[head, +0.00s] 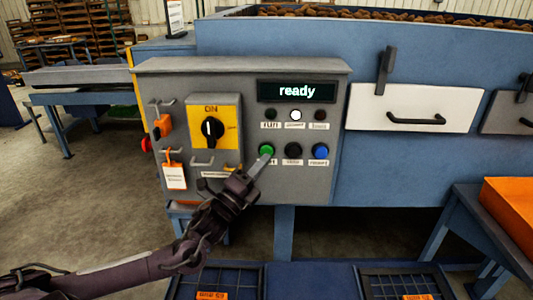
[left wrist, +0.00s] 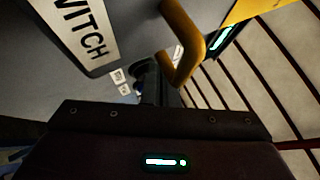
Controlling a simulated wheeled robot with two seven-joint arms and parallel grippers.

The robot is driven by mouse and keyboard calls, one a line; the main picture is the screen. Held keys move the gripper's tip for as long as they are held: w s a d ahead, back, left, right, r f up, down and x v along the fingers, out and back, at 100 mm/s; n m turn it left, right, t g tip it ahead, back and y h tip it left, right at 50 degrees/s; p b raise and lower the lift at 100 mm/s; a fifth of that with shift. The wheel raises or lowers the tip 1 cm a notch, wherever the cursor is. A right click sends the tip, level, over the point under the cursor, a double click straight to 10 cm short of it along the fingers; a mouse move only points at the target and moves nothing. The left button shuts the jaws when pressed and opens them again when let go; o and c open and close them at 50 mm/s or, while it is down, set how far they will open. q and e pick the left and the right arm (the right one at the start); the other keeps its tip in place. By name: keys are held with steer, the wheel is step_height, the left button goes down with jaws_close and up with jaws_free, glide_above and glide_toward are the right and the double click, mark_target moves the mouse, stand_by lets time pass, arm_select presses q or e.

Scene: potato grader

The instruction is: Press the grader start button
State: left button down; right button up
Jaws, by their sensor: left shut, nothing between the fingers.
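The grey control panel (head: 225,185) is in the middle of the head view. The green button (head: 266,149) is at the left of its lower row, beside a black button (head: 293,150) and a blue button (head: 320,151). My left gripper (head: 259,165) is shut and empty, its fingertips just below the green button. I cannot tell whether they touch it. The label under the green button is partly covered. The display (head: 296,91) reads "ready", and the middle lamp (head: 296,115) is white. The left wrist view shows my shut fingers (left wrist: 152,82) dimly. My right gripper is not in view.
A yellow plate with a black rotary switch (head: 212,130) is left of the buttons. An orange padlock (head: 163,126) and a tag (head: 174,176) hang at the panel's left. Handles stick out of the panel near my gripper. A white drawer (head: 415,107) is at the right.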

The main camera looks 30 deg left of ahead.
arm_select(q)
steer(key=shift+w, duration=0.1)
stand_by(0.3)
steer(key=shift+w+a, duration=0.2)
steer(key=shift+w, duration=0.1)
stand_by(0.5)
